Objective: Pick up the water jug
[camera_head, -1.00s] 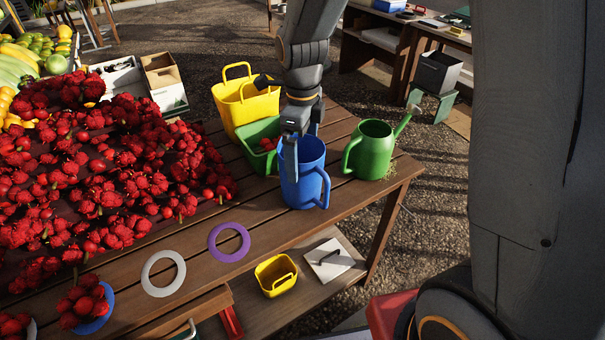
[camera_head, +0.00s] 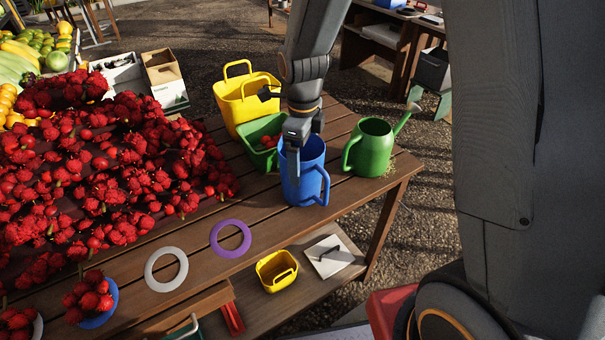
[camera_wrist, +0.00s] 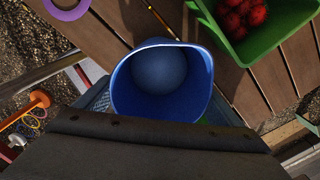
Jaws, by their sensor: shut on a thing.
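The blue water jug (camera_head: 311,180) stands upright on the wooden table near its right end, its handle toward the front right. My gripper (camera_head: 298,160) comes down on it from above and is shut on it, with one finger showing against the jug's near left side. The other finger is mostly hidden behind or inside the jug. In the wrist view the jug (camera_wrist: 160,85) is seen from above, open and empty, with my gripper's dark body across the lower part of the picture.
A green watering can (camera_head: 372,150) stands close to the right. A green basket (camera_head: 262,158) with red fruit and a yellow basket (camera_head: 232,105) stand behind left. Red fruit (camera_head: 100,170) covers the left. Purple (camera_head: 217,238) and white (camera_head: 150,270) rings lie in front.

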